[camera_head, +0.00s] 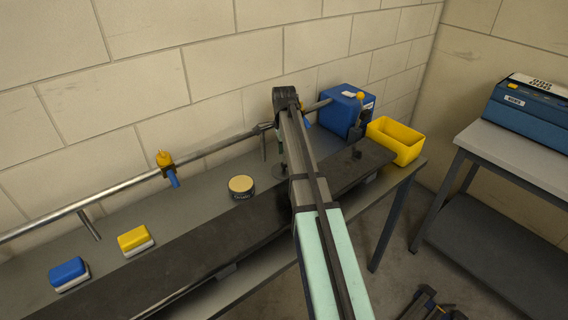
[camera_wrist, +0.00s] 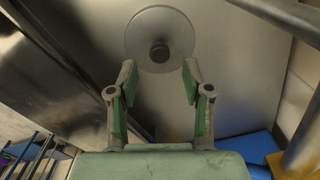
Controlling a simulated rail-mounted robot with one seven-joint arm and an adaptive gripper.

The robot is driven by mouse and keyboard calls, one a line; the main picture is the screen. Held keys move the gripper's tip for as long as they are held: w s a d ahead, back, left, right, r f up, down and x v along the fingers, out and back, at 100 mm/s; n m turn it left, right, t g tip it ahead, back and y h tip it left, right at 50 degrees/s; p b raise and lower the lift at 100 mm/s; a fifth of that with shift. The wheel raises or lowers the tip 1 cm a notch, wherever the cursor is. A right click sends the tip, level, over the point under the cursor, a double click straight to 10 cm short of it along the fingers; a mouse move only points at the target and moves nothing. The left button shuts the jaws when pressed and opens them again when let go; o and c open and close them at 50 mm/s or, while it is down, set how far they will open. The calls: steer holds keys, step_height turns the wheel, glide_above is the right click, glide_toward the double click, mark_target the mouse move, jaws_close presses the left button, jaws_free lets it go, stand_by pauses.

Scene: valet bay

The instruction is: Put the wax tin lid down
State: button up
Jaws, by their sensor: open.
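The wax tin lid is a round grey disc with a dark knob in the wrist view (camera_wrist: 137,35). It appears to lie flat on the grey bench, knob toward the camera. My gripper (camera_wrist: 159,72) is open, its two fingertips apart on the near side of the knob, with nothing between them. In the head view the lid (camera_head: 278,172) is partly covered by my arm, and the gripper fingers cannot be made out. The open wax tin (camera_head: 241,187), dark with pale yellow wax, stands on the bench left of the lid.
A metal rail (camera_head: 110,196) with a yellow-and-blue fitting runs along the wall. Yellow (camera_head: 134,239) and blue (camera_head: 68,272) sponges lie at left. A blue box (camera_head: 340,110) and yellow bin (camera_head: 398,142) stand at right. A dark mat (camera_head: 230,245) covers the bench front.

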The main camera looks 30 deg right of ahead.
step_height(320, 180, up, 7)
steer(key=b, duration=0.1)
stand_by(0.3)
